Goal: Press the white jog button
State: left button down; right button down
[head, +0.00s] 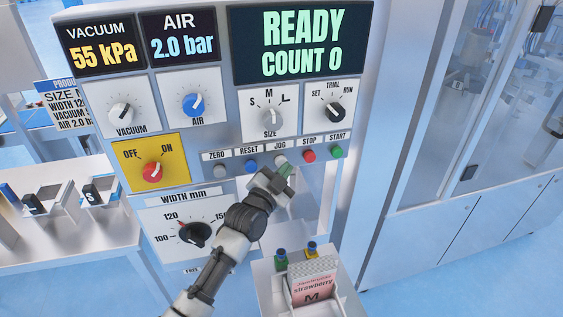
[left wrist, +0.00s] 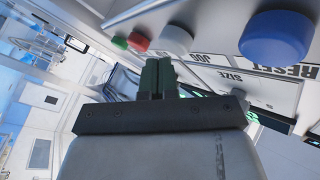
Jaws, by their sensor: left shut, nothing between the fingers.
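The white jog button (head: 281,160) sits under the JOG label in the row of buttons on the control panel. It also shows in the left wrist view (left wrist: 177,39), between the blue and red buttons. My left gripper (head: 287,169) is shut and empty, its green fingertips just below the jog button. In the left wrist view its fingertips (left wrist: 157,63) are close under the white button, slightly toward the red one. I cannot tell whether they touch it. My right gripper is not in view.
The blue reset button (head: 252,165) and red stop button (head: 309,155) flank the jog button closely. The green start button (head: 337,152) is further right. The display (head: 302,42) reads READY COUNT 0. A pink strawberry pouch (head: 313,287) stands in a holder below.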

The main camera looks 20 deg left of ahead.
pick_arm(q)
jog(key=shift+s+d, duration=0.15)
jog(key=shift+s, duration=0.1)
jog(key=s+d+p, duration=0.3)
jog(key=s, duration=0.2)
jog(key=shift+d+p, duration=0.2)
jog(key=shift+p, duration=0.15)
dwell(0.7)
